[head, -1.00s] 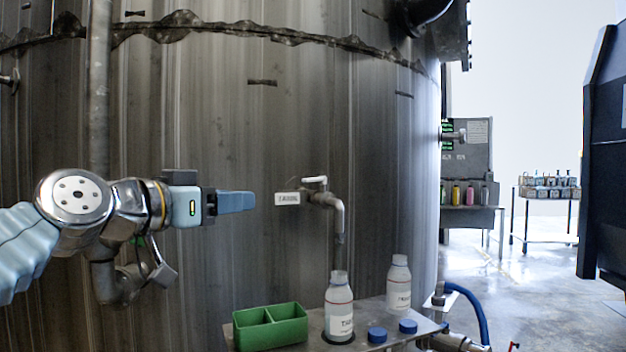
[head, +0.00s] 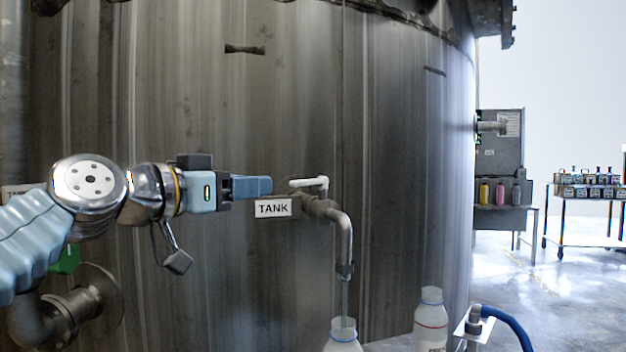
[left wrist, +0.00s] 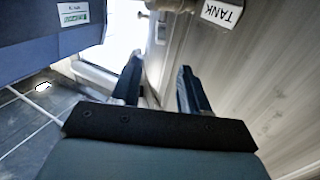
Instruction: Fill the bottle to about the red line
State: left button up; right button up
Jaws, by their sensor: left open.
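The tank tap has a white lever (head: 310,183) and a bent metal spout (head: 344,235), beside a TANK label (head: 273,208). A thin pale stream (head: 344,297) runs down from the spout to the mouth of a bottle (head: 343,343). Most of that bottle is cut off below the picture, so its level and red line are hidden. A second white bottle (head: 431,322) with a red line stands to its right. My left gripper (head: 268,186) is just left of the lever, apart from it. The left wrist view shows its fingers (left wrist: 160,85) apart with nothing between them.
The large metal tank wall (head: 200,110) stands close behind the tap. A flanged pipe (head: 75,310) juts out at the lower left. A blue hose (head: 510,325) lies at the lower right. Free floor and a wheeled cart (head: 590,210) are beyond.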

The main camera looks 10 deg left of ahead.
aim_at(305, 181)
pick_arm(q)
jog(key=p+x, duration=0.3)
jog(key=x, duration=1.1)
jog(key=shift+p, duration=0.35)
grip_shut()
